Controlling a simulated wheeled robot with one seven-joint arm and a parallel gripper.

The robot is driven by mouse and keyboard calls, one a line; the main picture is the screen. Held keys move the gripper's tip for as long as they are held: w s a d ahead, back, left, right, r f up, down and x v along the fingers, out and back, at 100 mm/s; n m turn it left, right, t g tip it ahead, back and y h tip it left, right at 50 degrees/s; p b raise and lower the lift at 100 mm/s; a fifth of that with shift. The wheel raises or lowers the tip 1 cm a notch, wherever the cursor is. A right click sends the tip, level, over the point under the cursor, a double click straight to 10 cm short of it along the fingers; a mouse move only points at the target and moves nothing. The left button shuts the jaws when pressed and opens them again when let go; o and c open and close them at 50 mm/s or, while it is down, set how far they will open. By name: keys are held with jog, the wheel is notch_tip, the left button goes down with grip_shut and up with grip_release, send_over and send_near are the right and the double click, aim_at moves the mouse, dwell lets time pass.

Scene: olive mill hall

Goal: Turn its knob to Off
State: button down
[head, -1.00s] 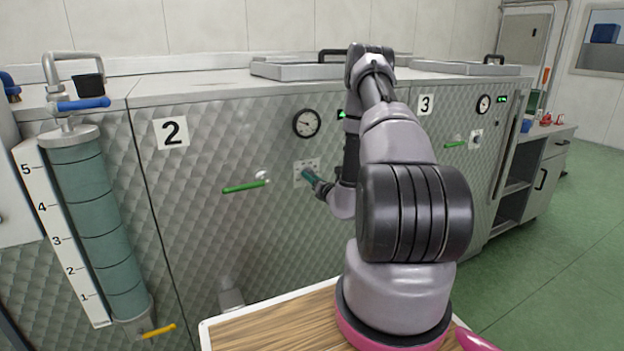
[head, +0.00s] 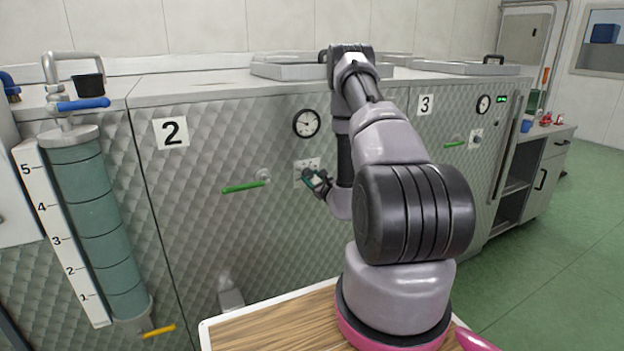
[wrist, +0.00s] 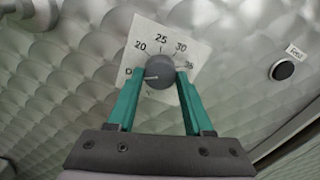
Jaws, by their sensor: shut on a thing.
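The round dark grey knob (wrist: 160,73) sits on a white dial plate (wrist: 192,42) on the quilted metal front. The plate is marked 20, 25, 30 and 35, with a letter like O at its left, partly covered by the left finger. A pale pointer line on the knob appears to point left, towards that letter. My gripper (wrist: 160,76) is shut on the knob, one green finger on each side. In the head view my gripper (head: 318,182) is at the plate (head: 303,165) on machine 2, and hides the knob.
A green-handled tap (head: 245,187) sticks out left of the plate, and a round gauge (head: 306,123) is above. A measuring column (head: 100,225) stands at far left. Machine 3 (head: 425,105) is to the right.

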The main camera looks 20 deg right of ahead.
jog(key=shift+f+n, duration=0.1)
jog(key=shift+n, duration=0.2)
jog(key=shift+c, duration=1.5)
grip_release()
jog(key=s, duration=1.1)
jog(key=shift+d, duration=0.2)
